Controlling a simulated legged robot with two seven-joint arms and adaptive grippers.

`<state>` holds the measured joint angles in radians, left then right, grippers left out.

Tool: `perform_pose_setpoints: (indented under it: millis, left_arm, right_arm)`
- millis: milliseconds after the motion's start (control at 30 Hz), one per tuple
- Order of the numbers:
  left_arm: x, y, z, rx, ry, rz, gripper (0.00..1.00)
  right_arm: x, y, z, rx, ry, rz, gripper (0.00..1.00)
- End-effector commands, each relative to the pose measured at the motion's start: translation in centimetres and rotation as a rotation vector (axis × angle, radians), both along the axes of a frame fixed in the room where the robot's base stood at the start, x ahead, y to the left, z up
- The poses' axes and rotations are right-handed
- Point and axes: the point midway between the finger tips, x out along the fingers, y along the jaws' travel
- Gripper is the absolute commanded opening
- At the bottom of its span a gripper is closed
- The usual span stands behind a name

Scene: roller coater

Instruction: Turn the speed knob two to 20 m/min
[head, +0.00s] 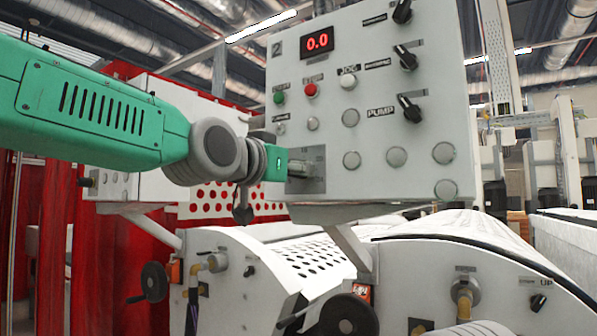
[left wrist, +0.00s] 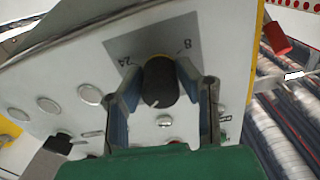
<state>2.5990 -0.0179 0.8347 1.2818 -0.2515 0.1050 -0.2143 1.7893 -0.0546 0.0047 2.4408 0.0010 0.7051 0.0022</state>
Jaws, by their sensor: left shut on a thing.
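The control panel marked 2 (head: 400,125) carries a red display (head: 317,42) reading 0.0. The speed knob (left wrist: 160,82) is a dark round knob on a grey plate (left wrist: 118,48) with the marks 24 and 8 visible. In the head view the plate (head: 318,178) is at the panel's lower left, and the gripper mostly hides the knob. My left gripper (head: 296,168) reaches it from the left. In the left wrist view its two fingers (left wrist: 165,95) stand on either side of the knob, shut on it. My right gripper is not in view.
The panel also has a green button (head: 279,97), a red button (head: 311,90), several round grey caps and black selector switches (head: 409,108) on the right. Below are white rollers and machine housings with a black handwheel (head: 348,314). Red curtains (head: 120,250) hang at left.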

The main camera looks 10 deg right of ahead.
Motion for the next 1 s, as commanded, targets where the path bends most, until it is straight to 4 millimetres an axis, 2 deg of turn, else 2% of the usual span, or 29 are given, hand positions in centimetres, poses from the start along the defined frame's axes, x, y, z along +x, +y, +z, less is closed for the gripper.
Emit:
perform_pose_setpoints:
  millis: [33,800,833,867,1000]
  left_arm:
    - [0.00,-0.16,-0.83,0.028,-0.003,-0.003,0.00]
    - [-0.04,-0.22,-0.82,0.093,-0.069,-0.004,0.00]
    - [-0.04,-0.22,-0.80,0.093,-0.070,-0.004,0.39]
    - [-0.03,-0.22,-0.77,0.092,-0.071,-0.004,0.49]
    - [-0.03,-0.20,-0.48,0.088,-0.074,-0.002,0.49]
  right_arm:
    - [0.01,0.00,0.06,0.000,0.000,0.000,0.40]
    - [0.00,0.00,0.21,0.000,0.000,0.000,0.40]
    - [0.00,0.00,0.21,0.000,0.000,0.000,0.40]
    - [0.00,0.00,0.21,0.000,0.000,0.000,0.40]
    - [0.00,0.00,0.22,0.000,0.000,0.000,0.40]
